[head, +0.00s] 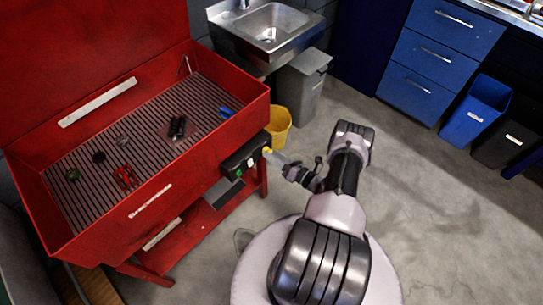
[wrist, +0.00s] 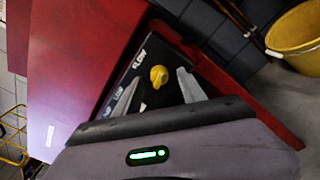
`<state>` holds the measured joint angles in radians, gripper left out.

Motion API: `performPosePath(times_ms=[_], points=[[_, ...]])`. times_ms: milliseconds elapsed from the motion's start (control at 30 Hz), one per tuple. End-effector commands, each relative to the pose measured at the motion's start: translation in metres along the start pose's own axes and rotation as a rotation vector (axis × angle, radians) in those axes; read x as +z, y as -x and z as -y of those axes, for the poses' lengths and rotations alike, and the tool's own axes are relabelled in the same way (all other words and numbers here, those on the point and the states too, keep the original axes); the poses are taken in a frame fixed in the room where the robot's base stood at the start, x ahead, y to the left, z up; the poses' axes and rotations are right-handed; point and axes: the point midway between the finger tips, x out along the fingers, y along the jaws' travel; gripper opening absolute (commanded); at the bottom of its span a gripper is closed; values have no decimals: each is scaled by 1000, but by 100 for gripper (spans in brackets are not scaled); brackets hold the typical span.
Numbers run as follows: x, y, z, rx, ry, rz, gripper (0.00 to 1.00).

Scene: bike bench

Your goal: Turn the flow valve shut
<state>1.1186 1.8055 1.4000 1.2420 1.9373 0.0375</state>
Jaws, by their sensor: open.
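The flow valve is a small yellow knob (wrist: 158,75) on a black control box, with the word FLOW printed beside it in the wrist view. In the head view the yellow knob (head: 267,150) shows at the right end of the black box (head: 245,158) on the front of the red wash bench. My gripper (head: 276,157) is at the box, its fingers pointing at the knob. In the wrist view the fingers are apart, one on each side of the knob, with visible gaps. I cannot tell how deep the fingertips reach.
The red parts washer (head: 165,195) has a slatted tray with several small parts. A yellow bucket (head: 279,128) stands behind the box, near a grey bin (head: 304,85) and a steel sink (head: 268,30). Blue drawers (head: 430,60) are at the back right.

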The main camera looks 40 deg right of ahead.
Motion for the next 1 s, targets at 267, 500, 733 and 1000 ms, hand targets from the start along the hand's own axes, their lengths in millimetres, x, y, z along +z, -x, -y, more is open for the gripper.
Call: performPosePath(times_ms=[267,500,733,1000], points=[[0,-11,0,0,0,0,48],[0,-10,-1,1,0,0,26],[0,-10,-1,1,0,-1,0],[0,-10,-1,-1,41,-3,0]])
